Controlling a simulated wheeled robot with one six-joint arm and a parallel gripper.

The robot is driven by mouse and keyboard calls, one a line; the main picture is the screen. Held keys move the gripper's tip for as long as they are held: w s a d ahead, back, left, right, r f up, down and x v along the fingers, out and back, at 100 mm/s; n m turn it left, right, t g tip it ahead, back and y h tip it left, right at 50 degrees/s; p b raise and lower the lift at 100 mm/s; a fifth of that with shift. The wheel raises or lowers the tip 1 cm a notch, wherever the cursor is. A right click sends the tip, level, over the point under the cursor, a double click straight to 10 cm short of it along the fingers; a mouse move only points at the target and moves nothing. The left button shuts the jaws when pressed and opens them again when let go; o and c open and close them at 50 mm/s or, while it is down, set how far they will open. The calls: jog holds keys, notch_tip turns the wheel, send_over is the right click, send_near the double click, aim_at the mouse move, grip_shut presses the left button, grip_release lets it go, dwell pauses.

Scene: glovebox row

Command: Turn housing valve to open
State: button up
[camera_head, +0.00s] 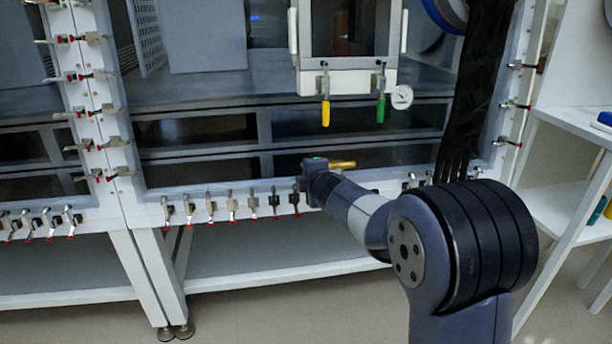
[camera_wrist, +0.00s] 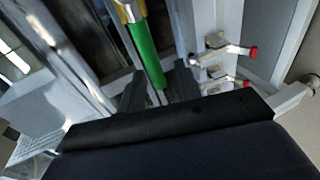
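Two valve levers hang straight down below the small white-framed housing in the head view: a yellow one (camera_head: 326,112) and a green one (camera_head: 380,108). The task does not say which is the housing valve. In the wrist view a green lever (camera_wrist: 146,48) runs down from a yellow and white fitting. My gripper (camera_wrist: 160,86) is open there, with its dark fingers either side of the lever's lower end in the picture. I cannot tell whether they touch it. In the head view the end of my arm is below the levers, and its fingers cannot be made out.
A round white gauge (camera_head: 401,97) sits right of the green lever. Red-tipped clamps (camera_head: 231,206) line the lower frame, and two more clamps (camera_wrist: 228,48) show right of my fingers. A white shelf unit (camera_head: 577,121) stands at the right.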

jog(key=v, duration=0.9)
jog(key=shift+s+p, duration=0.35)
jog(key=shift+d+r, duration=0.1)
jog(key=x, duration=1)
jog(key=shift+w+b, duration=0.3)
jog(key=shift+w, duration=0.05)
jog(key=shift+s, duration=0.1)
